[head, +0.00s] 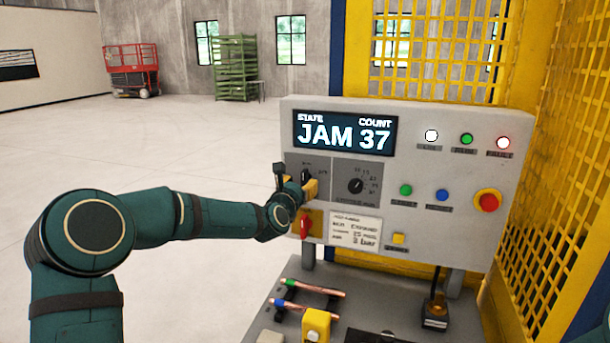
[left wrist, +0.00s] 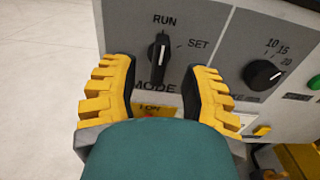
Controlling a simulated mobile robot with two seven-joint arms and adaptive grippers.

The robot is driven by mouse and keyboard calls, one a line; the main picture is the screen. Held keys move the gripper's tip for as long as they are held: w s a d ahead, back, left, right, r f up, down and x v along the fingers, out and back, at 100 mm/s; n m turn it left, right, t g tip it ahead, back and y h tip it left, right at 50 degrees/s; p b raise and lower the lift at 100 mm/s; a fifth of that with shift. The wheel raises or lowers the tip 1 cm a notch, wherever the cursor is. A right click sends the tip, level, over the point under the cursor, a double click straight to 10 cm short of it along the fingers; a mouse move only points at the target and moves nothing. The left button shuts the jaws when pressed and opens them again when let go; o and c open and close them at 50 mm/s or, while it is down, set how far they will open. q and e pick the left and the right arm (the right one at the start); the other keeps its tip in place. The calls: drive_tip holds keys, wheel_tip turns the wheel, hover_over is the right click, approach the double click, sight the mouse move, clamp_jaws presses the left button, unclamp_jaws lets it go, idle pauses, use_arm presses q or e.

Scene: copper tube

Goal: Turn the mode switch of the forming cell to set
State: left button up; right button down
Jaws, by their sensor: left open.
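The mode switch (left wrist: 158,58) is a black knob on the grey panel of the forming cell (head: 455,190). Its white pointer line points up to RUN; SET is marked to its upper right. My left gripper (left wrist: 162,68) is open, with one yellow-and-black finger on each side of the knob and gaps between. In the head view my left gripper (head: 295,183) is at the panel's left side and largely covers the switch. The display (head: 345,134) reads JAM 37. My right gripper is not in view.
A second dial (head: 356,185) sits just right of the mode switch, and a red handle (head: 304,228) below it. A red emergency button (head: 487,202) is at the panel's right. Copper tubes (head: 315,288) lie on the bench below. Yellow mesh guards (head: 560,150) stand behind and right.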

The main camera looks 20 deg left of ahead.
sight(303, 180)
use_arm(q)
drive_tip(key=shift+w+p, duration=0.45)
drive_tip(key=shift+w, duration=1.85)
drive_tip(key=shift+c, duration=0.3)
clamp_jaws()
